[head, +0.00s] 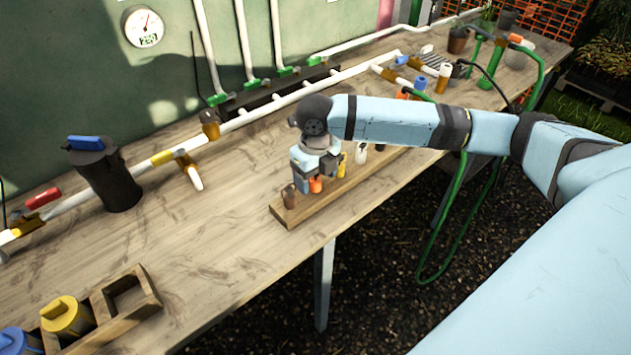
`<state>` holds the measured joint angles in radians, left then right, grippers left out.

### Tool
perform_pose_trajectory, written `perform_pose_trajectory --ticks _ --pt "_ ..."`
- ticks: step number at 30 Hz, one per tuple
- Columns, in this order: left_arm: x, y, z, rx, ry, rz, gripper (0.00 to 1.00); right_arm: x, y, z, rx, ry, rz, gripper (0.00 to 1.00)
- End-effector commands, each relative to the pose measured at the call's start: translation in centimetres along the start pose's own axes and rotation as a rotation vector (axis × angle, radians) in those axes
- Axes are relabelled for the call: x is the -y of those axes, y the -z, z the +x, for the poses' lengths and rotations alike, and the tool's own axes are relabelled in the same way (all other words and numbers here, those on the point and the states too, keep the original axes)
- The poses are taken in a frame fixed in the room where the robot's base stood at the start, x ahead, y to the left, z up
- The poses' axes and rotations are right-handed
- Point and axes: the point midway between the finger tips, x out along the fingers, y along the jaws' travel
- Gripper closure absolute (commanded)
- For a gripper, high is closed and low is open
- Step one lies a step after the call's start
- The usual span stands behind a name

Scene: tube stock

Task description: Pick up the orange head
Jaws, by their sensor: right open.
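The orange head (316,184) stands in a wooden rack (290,217) near the table's front edge. My right gripper (315,178) points down directly over it, with its fingers around or just beside the head; the exact contact is hidden by the fingers. The gripper is open. A brown head (289,197) stands in the rack just left of it, and a yellow head (341,166) just right of it. My left gripper does not show.
A white head (361,153) stands further right in the rack. White pipes with green and brass fittings run behind. A black canister (106,178) and a wooden crate (130,300) are at left. Bare tabletop lies between the crate and the rack.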

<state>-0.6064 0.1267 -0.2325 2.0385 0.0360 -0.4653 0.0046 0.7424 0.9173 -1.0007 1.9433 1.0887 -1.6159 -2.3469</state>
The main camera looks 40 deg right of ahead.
Motion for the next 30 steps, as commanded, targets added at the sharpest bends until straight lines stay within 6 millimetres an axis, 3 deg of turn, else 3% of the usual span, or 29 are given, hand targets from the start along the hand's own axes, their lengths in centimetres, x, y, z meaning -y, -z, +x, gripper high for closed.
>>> perform_pose_trajectory --ticks 8,15,25,30 --pt "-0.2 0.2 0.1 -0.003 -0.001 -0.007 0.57 0.0 0.0 0.6 0.001 0.0 0.0 0.3" --pt "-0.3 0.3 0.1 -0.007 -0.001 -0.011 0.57 0.0 0.0 0.6 0.001 0.0 0.0 0.82" --pt "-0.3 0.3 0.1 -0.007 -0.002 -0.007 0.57 0.0 0.0 0.4 0.002 0.0 0.0 0.83" --pt "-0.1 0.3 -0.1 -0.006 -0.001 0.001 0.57 0.0 -0.1 -1.0 0.004 0.0 0.0 0.83"
